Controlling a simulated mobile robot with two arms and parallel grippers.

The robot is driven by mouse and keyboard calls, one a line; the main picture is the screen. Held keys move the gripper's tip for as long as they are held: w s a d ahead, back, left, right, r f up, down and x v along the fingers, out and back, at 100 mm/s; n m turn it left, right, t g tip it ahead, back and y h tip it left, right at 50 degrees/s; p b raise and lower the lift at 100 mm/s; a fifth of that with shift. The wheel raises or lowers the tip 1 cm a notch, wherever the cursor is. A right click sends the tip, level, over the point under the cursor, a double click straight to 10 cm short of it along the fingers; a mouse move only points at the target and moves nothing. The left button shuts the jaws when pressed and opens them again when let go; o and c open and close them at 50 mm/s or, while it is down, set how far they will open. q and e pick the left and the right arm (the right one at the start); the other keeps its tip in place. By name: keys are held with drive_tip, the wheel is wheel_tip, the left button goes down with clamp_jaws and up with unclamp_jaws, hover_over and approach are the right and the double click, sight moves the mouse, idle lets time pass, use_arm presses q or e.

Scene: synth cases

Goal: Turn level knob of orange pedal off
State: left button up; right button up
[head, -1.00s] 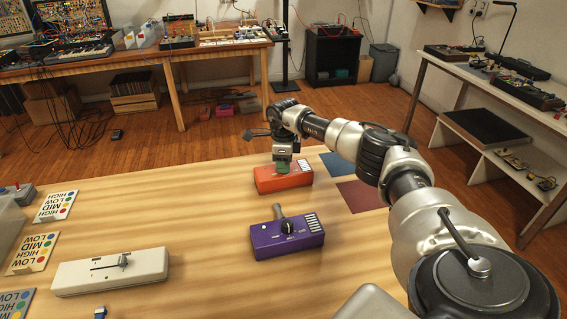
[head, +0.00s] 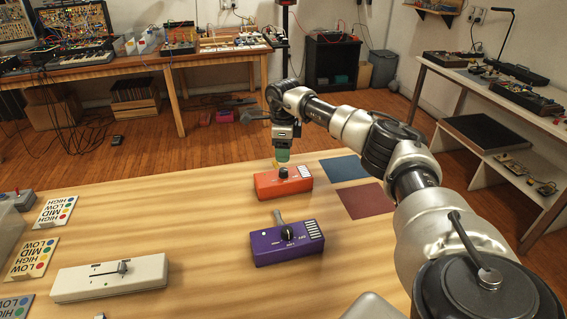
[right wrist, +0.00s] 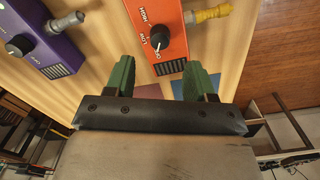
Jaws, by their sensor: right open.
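The orange pedal (head: 296,186) lies on the wooden table, with a black knob (head: 283,172) on top. The right wrist view shows the orange pedal (right wrist: 172,20) and its round black knob (right wrist: 153,44) close up. A white mark shows on the knob, and LOW and HIGH are printed beside it; the lettering below it is too small to read surely. My right gripper (head: 282,156) is just above and behind the knob, apart from it. Its green fingers (right wrist: 158,68) are spread with nothing between them. My left gripper is not in view.
A purple pedal (head: 266,249) lies nearer on the table, and a white slider box (head: 110,281) at the left. Label cards (head: 33,257) lie along the left side. Blue (head: 345,168) and dark red (head: 366,200) squares lie right of the orange pedal.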

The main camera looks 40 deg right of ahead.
sight(283, 169)
drive_tip(key=shift+r, duration=1.85)
drive_tip(key=shift+r, duration=0.1)
